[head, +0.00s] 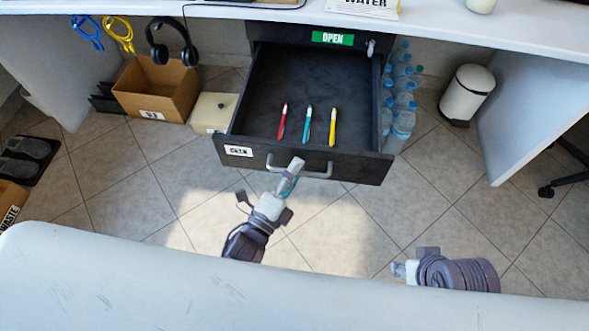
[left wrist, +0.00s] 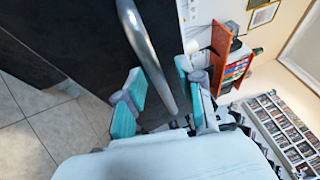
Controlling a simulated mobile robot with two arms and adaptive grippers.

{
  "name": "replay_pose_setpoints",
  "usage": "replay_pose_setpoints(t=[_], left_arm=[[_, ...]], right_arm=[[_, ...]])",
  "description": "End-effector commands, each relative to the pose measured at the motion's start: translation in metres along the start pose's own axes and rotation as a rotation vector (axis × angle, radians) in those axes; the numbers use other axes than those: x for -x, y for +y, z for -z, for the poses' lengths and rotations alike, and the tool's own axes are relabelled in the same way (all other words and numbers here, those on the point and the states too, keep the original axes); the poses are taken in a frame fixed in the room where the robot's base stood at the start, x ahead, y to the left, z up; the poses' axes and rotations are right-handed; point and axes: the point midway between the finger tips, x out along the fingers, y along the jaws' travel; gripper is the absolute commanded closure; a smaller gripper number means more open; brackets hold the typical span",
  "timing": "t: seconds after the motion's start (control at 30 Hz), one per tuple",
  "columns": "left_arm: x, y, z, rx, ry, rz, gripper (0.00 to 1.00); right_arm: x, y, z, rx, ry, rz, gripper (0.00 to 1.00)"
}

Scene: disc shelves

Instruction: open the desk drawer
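The black desk drawer (head: 305,90) is pulled well out from under the desk, and its inside shows. Its curved metal handle (head: 318,174) is on the front panel. My left gripper (head: 290,177) is at the left part of the handle. In the left wrist view the handle bar (left wrist: 147,52) runs between the two teal finger pads of my left gripper (left wrist: 165,85), which stand apart with gaps beside the bar. My right gripper (head: 400,268) is low at the right, far from the drawer and partly hidden by its arm.
Red, teal and yellow pens (head: 333,127) lie in the drawer. Several water bottles (head: 402,120) stand to its right, near a white bin (head: 467,93). A cardboard box (head: 156,88) and a cream box (head: 213,111) are to its left. The tiled floor in front is clear.

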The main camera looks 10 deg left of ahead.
Motion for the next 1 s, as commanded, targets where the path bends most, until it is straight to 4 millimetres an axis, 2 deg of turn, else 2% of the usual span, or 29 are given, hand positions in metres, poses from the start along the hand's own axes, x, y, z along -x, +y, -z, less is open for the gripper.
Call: replay_pose_setpoints(t=[0.17, 0.5, 0.63, 0.8, 1.0], left_arm=[[0.013, 0.001, 0.000, 0.000, 0.000, -0.003, 0.63], [0.084, 0.001, 0.000, 0.001, -0.001, -0.005, 0.63], [0.104, 0.001, 0.000, 0.000, 0.000, -0.003, 0.63], [0.118, 0.000, 0.000, -0.001, 0.000, -0.001, 0.63], [0.120, 0.000, 0.000, -0.001, 0.000, 0.000, 0.63]], right_arm=[[0.000, 0.000, 0.001, -0.001, 0.002, 0.000, 0.60], [0.000, 0.000, 0.000, 0.000, 0.000, 0.000, 0.60], [0.000, 0.000, 0.000, 0.000, 0.000, 0.000, 0.60], [0.000, 0.000, 0.000, 0.000, 0.000, 0.000, 0.60], [0.000, 0.000, 0.000, 0.000, 0.000, 0.000, 0.60]])
